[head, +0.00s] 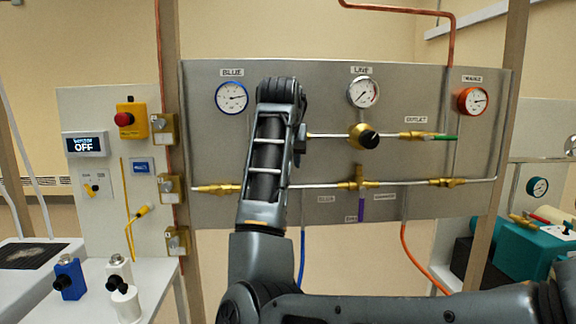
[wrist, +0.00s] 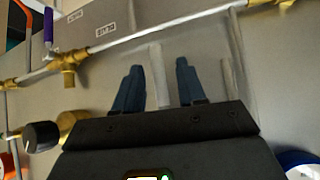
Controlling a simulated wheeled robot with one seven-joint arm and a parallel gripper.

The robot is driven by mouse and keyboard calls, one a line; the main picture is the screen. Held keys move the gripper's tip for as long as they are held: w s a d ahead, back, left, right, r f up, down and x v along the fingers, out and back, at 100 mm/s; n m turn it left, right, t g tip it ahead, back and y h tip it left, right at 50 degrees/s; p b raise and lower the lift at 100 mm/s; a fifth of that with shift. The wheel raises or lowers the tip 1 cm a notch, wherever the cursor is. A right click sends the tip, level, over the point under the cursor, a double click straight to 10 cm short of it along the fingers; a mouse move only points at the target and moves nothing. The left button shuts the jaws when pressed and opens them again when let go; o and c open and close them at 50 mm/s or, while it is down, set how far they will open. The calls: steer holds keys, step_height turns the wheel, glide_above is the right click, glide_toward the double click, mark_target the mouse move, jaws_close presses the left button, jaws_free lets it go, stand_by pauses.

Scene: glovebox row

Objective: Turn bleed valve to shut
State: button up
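On the grey panel, a brass valve (head: 357,184) sits on the lower pipe with a purple lever (head: 362,209) hanging straight down, across the pipe. The small labels beside it are too blurred to read, so I cannot confirm which valve is the bleed valve. In the wrist view, the purple lever (wrist: 48,24) and its brass body (wrist: 68,62) are at upper left, apart from my gripper. My gripper (wrist: 158,86) is open and empty, its two fingers pointing at the panel. In the head view my arm hides the fingers.
A black round knob (head: 369,139) on a brass valve and a green lever (head: 445,138) are on the upper pipe. Gauges line the top: blue (head: 231,98), line (head: 363,92), orange (head: 472,101). Blue (head: 301,258) and orange (head: 417,262) hoses hang below.

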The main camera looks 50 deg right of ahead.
steer(key=shift+v, duration=2.6)
steer(key=s+a+f+n+t+h, duration=0.1)
steer(key=a+f+n+t, duration=0.15)
steer(key=f, duration=0.65)
steer(key=s+a+f+n+t, duration=0.1)
steer(key=s+a+f+n, duration=0.15)
steer(key=f, duration=0.55)
steer(key=s+a+f+n+t+h, duration=0.1)
steer(key=a+f+n+t, duration=0.2)
steer(key=f, duration=0.6)
steer(key=s+a+f+n+t+y, duration=0.2)
steer(key=s+a+f+n+y, duration=0.25)
steer(key=s+a+f, duration=0.6)
steer(key=s+a+r+y, duration=0.1)
steer(key=s+a+r, duration=0.1)
steer(key=s+a, duration=0.3)
steer(key=s+a+r+t+y, duration=0.1)
steer(key=s+a, duration=0.4)
steer(key=s, duration=0.7)
steer(key=s+a+r+y, duration=0.3)
steer(key=s+a, duration=0.2)
steer(key=s, duration=0.3)
steer(key=shift+s+a+r+t, duration=0.3)
steer(key=shift+a+t, duration=0.05)
steer(key=shift+a, duration=0.05)
